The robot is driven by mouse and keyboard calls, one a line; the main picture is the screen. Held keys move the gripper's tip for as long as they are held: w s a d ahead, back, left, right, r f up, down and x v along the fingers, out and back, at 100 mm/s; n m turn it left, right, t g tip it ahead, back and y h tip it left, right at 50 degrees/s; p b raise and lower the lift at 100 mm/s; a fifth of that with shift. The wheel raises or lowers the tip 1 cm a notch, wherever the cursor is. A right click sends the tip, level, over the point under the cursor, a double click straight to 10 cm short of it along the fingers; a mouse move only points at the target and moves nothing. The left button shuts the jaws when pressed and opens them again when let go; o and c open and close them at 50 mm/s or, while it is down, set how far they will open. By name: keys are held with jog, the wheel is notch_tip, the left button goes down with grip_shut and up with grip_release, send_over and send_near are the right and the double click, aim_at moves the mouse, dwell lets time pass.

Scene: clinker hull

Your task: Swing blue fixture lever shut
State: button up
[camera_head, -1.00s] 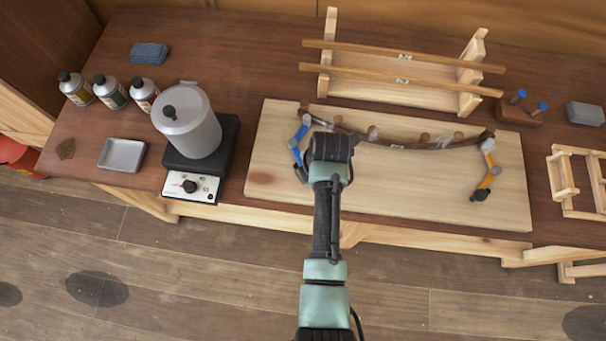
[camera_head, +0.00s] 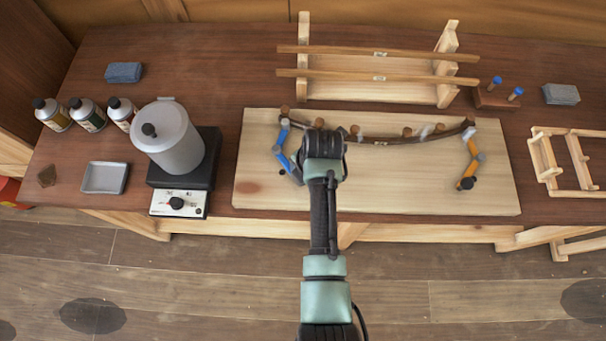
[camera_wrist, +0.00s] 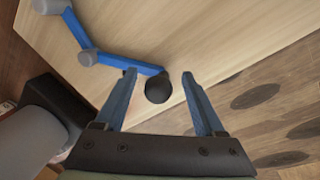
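The blue fixture lever (camera_head: 281,160) is at the left end of the pale board (camera_head: 400,195). It also shows in the wrist view (camera_wrist: 120,62), a bent blue arm with grey joints, ending at a round black knob (camera_wrist: 158,88). My gripper (camera_wrist: 160,74) is open, with one finger on each side of the knob. A gap shows between the knob and each finger; I see no firm grip. In the head view my wrist covers the fingertips and part of the lever's near end. A dark curved strip (camera_head: 390,140) lies along the board, held among wooden pegs.
An orange lever (camera_head: 470,165) with a black knob is at the board's right end. A grey pot (camera_head: 170,140) on a black heater stands left of the board. A wooden rack (camera_head: 375,90) stands behind. The board's front middle is clear.

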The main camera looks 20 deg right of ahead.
jog(key=shift+a, duration=0.15)
jog(key=shift+r, duration=0.1)
notch_tip(320, 180, up, 12)
jog(key=s+d+b, duration=0.1)
jog(key=s, duration=0.1)
jog(key=shift+s+r, duration=0.2)
jog(key=shift+r, duration=0.05)
jog(key=shift+w, duration=0.1)
dwell(0.5)
